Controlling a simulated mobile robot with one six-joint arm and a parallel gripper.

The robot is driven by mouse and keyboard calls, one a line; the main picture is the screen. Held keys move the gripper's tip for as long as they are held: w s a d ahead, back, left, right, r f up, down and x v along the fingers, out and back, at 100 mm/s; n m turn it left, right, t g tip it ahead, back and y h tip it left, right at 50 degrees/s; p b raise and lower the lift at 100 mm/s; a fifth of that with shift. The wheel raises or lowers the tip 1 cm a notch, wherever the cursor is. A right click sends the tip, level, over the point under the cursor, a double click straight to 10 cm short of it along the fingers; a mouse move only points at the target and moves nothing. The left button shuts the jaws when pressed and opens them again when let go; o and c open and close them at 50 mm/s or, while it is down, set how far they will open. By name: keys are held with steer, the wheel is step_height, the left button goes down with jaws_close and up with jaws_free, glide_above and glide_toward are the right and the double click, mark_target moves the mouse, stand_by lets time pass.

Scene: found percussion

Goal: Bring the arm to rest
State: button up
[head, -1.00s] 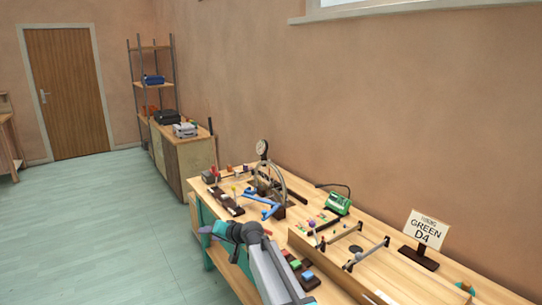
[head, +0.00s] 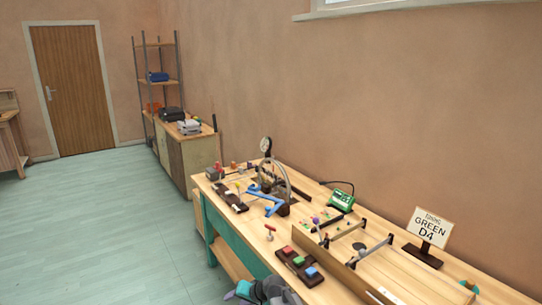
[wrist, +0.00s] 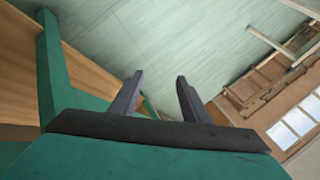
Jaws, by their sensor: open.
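My arm shows at the bottom edge of the head view, low in front of the workbench (head: 224,231). My gripper's two dark fingers (wrist: 157,97) show in the wrist view, spread apart with nothing between them and the pale floor beyond.
The bench carries a dark block with coloured pads (head: 298,262), a blue tool (head: 262,197), a green device (head: 341,198) and a sign reading GREEN D4 (head: 430,228). Green bench framing (wrist: 52,75) is close in the wrist view. The floor (head: 100,220) at left is clear.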

steer(key=s+d+f+g+h+p, duration=0.1)
steer(key=s+d+f+g+h, duration=0.15)
steer(key=s+d+f, duration=0.75)
steer(key=s+d+f+g+h+p, duration=0.1)
steer(key=s+d+f+g, duration=0.2)
steer(key=s+d+f, duration=0.65)
steer(key=s+d+g+h, duration=0.1)
steer(key=s+d, duration=0.2)
steer(key=s, duration=0.5)
steer(key=s+d+f+g+h, duration=0.1)
steer(key=s+d, duration=0.3)
steer(key=s, duration=0.5)
steer(key=s+d+g+h+p, duration=0.1)
steer(key=s+d+g, duration=0.2)
steer(key=s, duration=0.5)
steer(key=shift+s+d+f+n, duration=0.2)
steer(key=shift+s+d+n, duration=0.1)
steer(key=shift+d, duration=0.25)
steer(key=shift+c, duration=0.2)
